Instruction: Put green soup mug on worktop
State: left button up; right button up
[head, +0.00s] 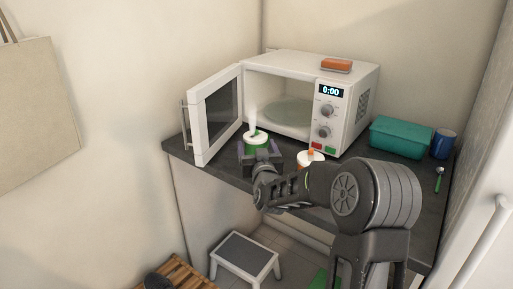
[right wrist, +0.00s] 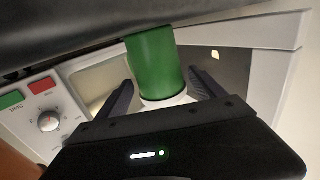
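The green soup mug (head: 257,143) has a white lid, and pale steam rises from it. It stands on the dark worktop (head: 222,175) in front of the open microwave. My right gripper (head: 260,152) is at the mug, with one finger on each side. In the right wrist view, the green mug (right wrist: 154,58) sits between the two fingers of the right gripper (right wrist: 160,85). Narrow gaps show beside the mug, so the fingers look open. The mug's base meets the dark surface at the top of that view. My left gripper is not in view.
The microwave (head: 357,105) has its door (head: 215,115) swung open to the left. A teal box (head: 400,138) and blue cup (head: 444,144) are at the right. A step stool (head: 245,257) stands below.

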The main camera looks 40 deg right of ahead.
jog(key=shift+o, duration=0.3)
jog(key=shift+r, duration=0.15)
jog(key=b+v, duration=0.1)
jog(key=v, duration=1.1)
jog(key=shift+o, duration=1)
jog(key=shift+n+t+y, duration=0.4)
jog(key=shift+n+y, duration=0.2)
jog(key=shift+y, duration=0.2)
jog(key=w+d+b, duration=0.1)
jog(key=b, duration=0.1)
jog(key=w+d+r+b, duration=0.1)
jog(key=w+d, duration=0.1)
jog(key=shift+w+d+b, duration=0.15)
jog(key=shift+w+b, duration=0.1)
jog(key=shift+b, duration=0.15)
jog(key=shift+r, duration=0.15)
jog(key=shift+w, duration=0.2)
jog(key=shift+p+x, duration=0.35)
jog(key=shift+x, duration=0.7)
